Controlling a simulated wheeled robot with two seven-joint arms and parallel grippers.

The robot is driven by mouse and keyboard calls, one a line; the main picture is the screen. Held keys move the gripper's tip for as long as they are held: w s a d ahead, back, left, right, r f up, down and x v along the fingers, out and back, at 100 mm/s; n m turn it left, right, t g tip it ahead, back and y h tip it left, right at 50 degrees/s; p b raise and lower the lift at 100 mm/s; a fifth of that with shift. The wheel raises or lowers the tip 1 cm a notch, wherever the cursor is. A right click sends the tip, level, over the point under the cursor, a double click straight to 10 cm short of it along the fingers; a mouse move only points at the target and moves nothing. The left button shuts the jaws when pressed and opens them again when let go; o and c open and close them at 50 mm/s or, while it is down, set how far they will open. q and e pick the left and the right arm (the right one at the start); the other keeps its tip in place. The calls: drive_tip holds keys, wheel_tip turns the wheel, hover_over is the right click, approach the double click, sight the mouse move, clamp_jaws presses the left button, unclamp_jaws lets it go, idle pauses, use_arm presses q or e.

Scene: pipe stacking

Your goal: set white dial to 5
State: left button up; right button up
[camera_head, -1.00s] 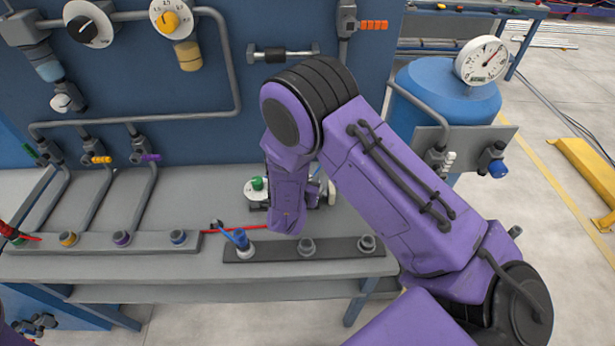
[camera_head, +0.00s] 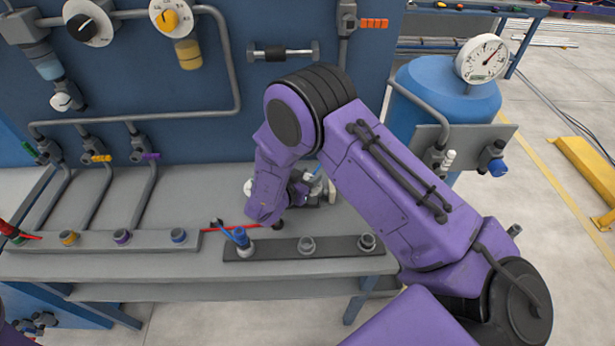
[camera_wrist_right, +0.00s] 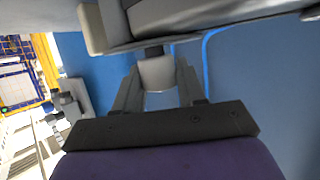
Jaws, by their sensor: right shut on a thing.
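My right gripper (camera_wrist_right: 158,85) is shut on a small white knob (camera_wrist_right: 158,70) in the right wrist view, with one grey finger on each side. The knob joins a pale grey device above it in that view. No number or scale shows on it there, so its setting cannot be read. In the head view, my purple right arm covers the fingers and most of the device (camera_head: 312,188) on the bench. A white part of it (camera_head: 331,191) shows at its right. My left gripper is not in view.
A white-faced dial with a black knob (camera_head: 78,38) and one with a yellow knob (camera_head: 168,19) are on the blue panel. A dark socket strip (camera_head: 275,250) lies at the bench's front with a blue plug (camera_head: 241,238). A blue tank with a gauge (camera_head: 484,60) stands right.

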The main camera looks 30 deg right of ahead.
drive_tip(key=o, duration=1)
drive_tip(key=shift+c, duration=0.2)
drive_tip(key=b+v, duration=0.2)
drive_tip(key=v, duration=0.5)
drive_tip(key=shift+a+r, duration=0.1)
